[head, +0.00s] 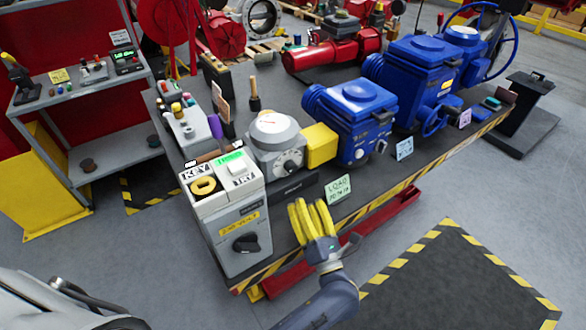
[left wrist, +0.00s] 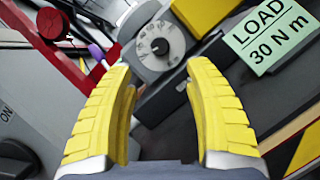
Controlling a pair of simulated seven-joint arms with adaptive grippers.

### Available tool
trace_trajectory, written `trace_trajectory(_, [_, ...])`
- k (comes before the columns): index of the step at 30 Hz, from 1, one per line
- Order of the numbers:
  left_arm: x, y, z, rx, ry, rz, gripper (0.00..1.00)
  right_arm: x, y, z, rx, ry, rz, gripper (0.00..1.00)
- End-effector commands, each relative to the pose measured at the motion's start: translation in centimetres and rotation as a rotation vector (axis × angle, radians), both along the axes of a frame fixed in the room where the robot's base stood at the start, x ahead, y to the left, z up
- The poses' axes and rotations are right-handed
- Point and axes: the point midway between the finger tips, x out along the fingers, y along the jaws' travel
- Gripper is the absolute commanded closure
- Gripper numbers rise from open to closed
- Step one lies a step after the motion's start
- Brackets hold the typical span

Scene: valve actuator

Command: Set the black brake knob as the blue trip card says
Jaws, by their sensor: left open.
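A round black knob (head: 290,167) with a pale marked dial is on the front of the grey gauge unit (head: 263,148); it also shows in the left wrist view (left wrist: 160,46), beyond my fingertips. Its exact setting is too small to read. A light blue card (head: 404,149) stands at the table's front edge, below the blue actuators; its writing is not legible. My left gripper (head: 311,213) has yellow fingers, open and empty, in front of the table edge, below and right of the knob; its fingers (left wrist: 160,75) are apart in the wrist view. My right gripper is not in view.
A green card (head: 338,188) reading LOAD 30 N m stands beside my left gripper. A grey 230 VOLT box (head: 222,212) with another black knob (head: 246,243) is to the left. A yellow block (head: 319,145) joins the gauge unit to a blue actuator (head: 350,115).

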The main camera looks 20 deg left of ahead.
Motion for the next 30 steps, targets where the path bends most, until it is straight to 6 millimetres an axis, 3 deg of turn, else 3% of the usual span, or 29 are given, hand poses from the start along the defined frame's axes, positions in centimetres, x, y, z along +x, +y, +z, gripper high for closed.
trace_trajectory(15, [6.8, 4.9, 2.8, 0.001, -0.002, 0.000, 0.47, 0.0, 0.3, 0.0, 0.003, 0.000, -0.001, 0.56])
trace_trajectory(21, [8.3, 6.0, 3.3, 0.001, 0.000, 0.000, 0.47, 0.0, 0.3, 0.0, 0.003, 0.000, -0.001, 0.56])
trace_trajectory(30, [9.0, 6.5, 3.5, 0.000, 0.001, -0.001, 0.47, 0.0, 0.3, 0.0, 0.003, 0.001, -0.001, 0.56])
